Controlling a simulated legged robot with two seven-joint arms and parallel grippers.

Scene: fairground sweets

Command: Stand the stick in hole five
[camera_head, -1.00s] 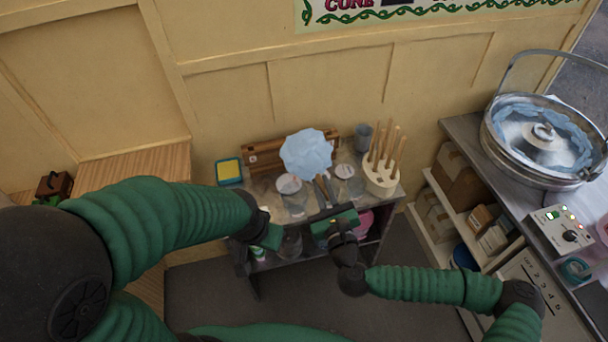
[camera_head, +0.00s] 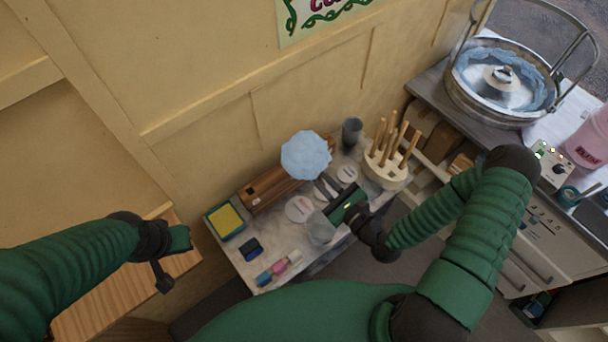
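A pale blue ball of floss (camera_head: 306,155) is at the right part of a long wooden rack (camera_head: 265,190) at the back of the small table; any stick under it is hidden. A round cream holder (camera_head: 384,172) at the table's right holds several upright wooden sticks (camera_head: 392,140). Hole numbers are not readable. My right gripper (camera_head: 343,207) is over the table's front right, left of the holder and below the floss; I cannot tell whether it grips anything. My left gripper (camera_head: 178,242) is left of the table, apart from everything on it, its fingers unclear.
On the table (camera_head: 248,270) are a yellow-topped tray (camera_head: 226,220), a dark blue item (camera_head: 250,249), small coloured bottles (camera_head: 272,271), lidded jars (camera_head: 299,209) and a grey cup (camera_head: 351,132). A metal floss machine (camera_head: 502,80) stands on the right counter.

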